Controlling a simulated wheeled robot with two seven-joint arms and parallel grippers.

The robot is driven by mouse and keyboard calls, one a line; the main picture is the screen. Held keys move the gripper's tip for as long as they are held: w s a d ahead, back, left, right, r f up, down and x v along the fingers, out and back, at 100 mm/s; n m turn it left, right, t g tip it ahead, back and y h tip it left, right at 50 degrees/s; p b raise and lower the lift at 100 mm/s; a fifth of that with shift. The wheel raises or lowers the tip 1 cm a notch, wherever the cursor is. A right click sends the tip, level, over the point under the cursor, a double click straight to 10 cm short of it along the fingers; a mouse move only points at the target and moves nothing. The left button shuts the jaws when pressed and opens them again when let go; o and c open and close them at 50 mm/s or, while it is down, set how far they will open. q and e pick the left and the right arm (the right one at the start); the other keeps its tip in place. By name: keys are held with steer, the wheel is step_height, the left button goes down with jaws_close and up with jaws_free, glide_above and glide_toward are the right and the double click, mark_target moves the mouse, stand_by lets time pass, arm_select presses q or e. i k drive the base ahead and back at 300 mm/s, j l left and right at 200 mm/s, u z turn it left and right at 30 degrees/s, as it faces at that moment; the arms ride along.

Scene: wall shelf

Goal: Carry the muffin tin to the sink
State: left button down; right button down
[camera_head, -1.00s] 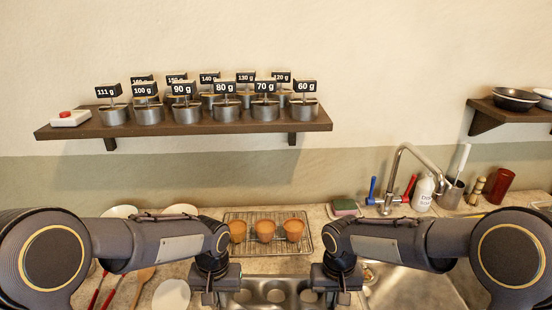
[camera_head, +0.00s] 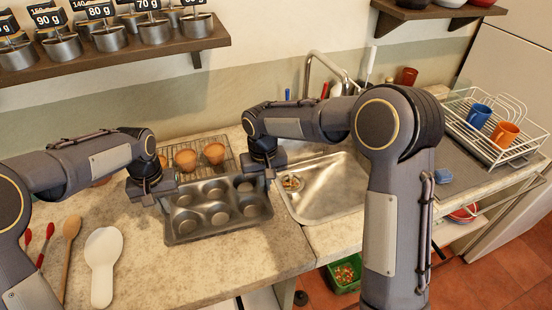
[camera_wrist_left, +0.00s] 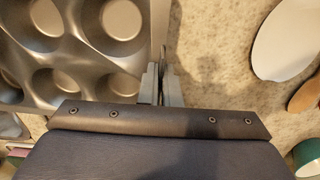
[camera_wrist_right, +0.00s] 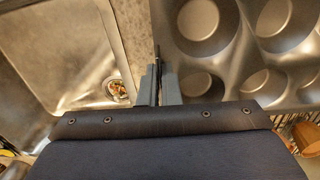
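The grey metal muffin tin (camera_head: 203,228) lies level at the counter's middle, left of the sink (camera_head: 330,205); its cups look empty. My left gripper (camera_head: 150,198) is at its left rim and my right gripper (camera_head: 268,176) is at its right rim. In the left wrist view, the fingers (camera_wrist_left: 160,85) are closed together at the tin's edge (camera_wrist_left: 75,65). In the right wrist view, the fingers (camera_wrist_right: 158,85) pinch the tin's other edge (camera_wrist_right: 215,65). I cannot tell whether the tin touches the counter. The sink basin is open, with a strainer (camera_head: 292,183) holding scraps.
A white spoon rest (camera_head: 103,262) and a wooden spoon (camera_head: 70,235) lie left. The tap (camera_head: 318,60) rises behind the sink. A dish rack (camera_head: 500,130) stands right. A green bin (camera_head: 343,274) is below.

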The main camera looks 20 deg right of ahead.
mark_target(334, 205)
steer(key=l+u, duration=0.1)
steer(key=l, duration=2)
